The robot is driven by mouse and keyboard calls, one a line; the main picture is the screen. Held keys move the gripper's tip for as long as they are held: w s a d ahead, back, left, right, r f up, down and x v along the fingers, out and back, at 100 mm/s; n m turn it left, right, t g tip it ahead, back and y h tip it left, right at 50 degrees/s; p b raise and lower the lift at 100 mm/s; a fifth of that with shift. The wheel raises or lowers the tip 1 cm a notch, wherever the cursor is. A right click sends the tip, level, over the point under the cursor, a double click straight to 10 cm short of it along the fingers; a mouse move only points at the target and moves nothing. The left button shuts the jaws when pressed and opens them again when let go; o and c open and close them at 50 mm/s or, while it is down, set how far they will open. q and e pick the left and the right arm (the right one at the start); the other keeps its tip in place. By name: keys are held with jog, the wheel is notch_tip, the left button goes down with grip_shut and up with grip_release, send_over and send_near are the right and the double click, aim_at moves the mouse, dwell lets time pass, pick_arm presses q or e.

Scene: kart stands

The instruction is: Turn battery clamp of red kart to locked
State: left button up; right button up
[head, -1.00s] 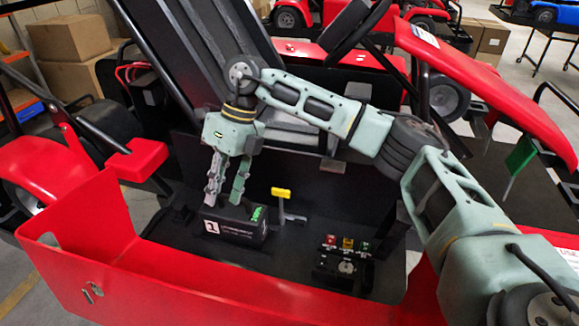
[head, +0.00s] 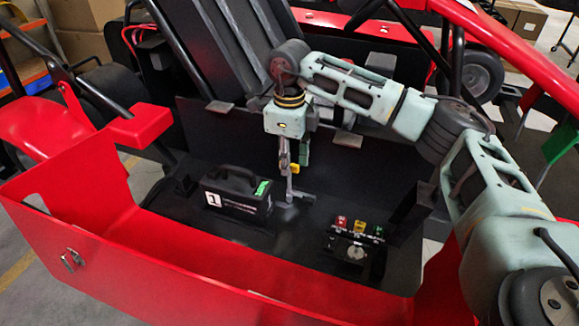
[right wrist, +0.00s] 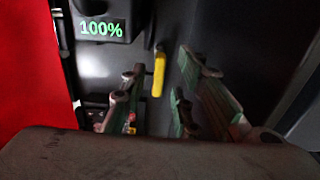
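The battery clamp has a yellow handle, which in the right wrist view (right wrist: 159,74) runs lengthwise between the spread fingers of my right gripper (right wrist: 155,105). Gaps show on both sides of the handle. In the head view my right gripper (head: 292,178) points down at the clamp and its fingers hide most of it. The black battery (head: 232,205), marked 1, stands on the floor of the red kart (head: 50,225), just left of the clamp. Its green display reads 100% in the right wrist view (right wrist: 101,28). My left gripper is out of view.
A switch panel (head: 352,250) with red, yellow and green parts is right of the clamp. A black upright wall (head: 225,135) stands behind the battery. The kart's red front side panel (head: 190,270) borders the floor. Cardboard boxes (head: 85,30) are at the back left.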

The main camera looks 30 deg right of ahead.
jog(key=shift+a, duration=0.1)
grip_shut()
dwell(0.6)
